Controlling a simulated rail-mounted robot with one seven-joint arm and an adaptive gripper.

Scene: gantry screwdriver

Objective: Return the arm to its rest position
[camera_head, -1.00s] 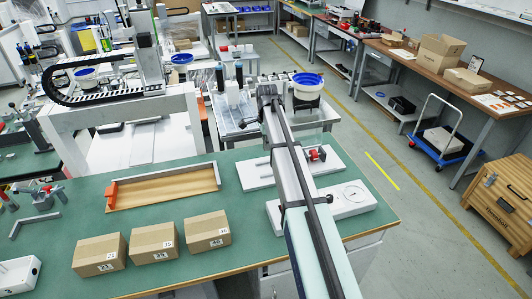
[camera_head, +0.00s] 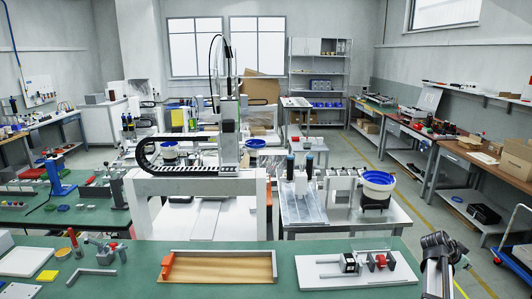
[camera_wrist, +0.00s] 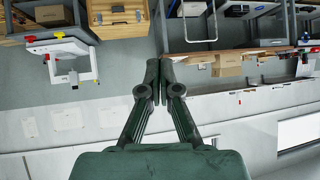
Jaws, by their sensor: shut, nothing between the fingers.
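My gripper (camera_wrist: 159,75) shows in the wrist view, with its two dark fingers closed together and nothing between them. It is in open air, apart from any bench or object. In the head view, a grey and black part of my arm (camera_head: 438,260) stands at the lower right, beside the right end of the green bench (camera_head: 285,254). The fingers cannot be made out in the head view.
A wooden tray (camera_head: 220,268) and a white fixture plate (camera_head: 318,272) lie on the bench. A gantry machine (camera_head: 200,187) and a table with a blue-rimmed bowl (camera_head: 378,180) stand behind. The wrist view shows a wooden chest (camera_wrist: 45,33) and benches upside down, at a distance.

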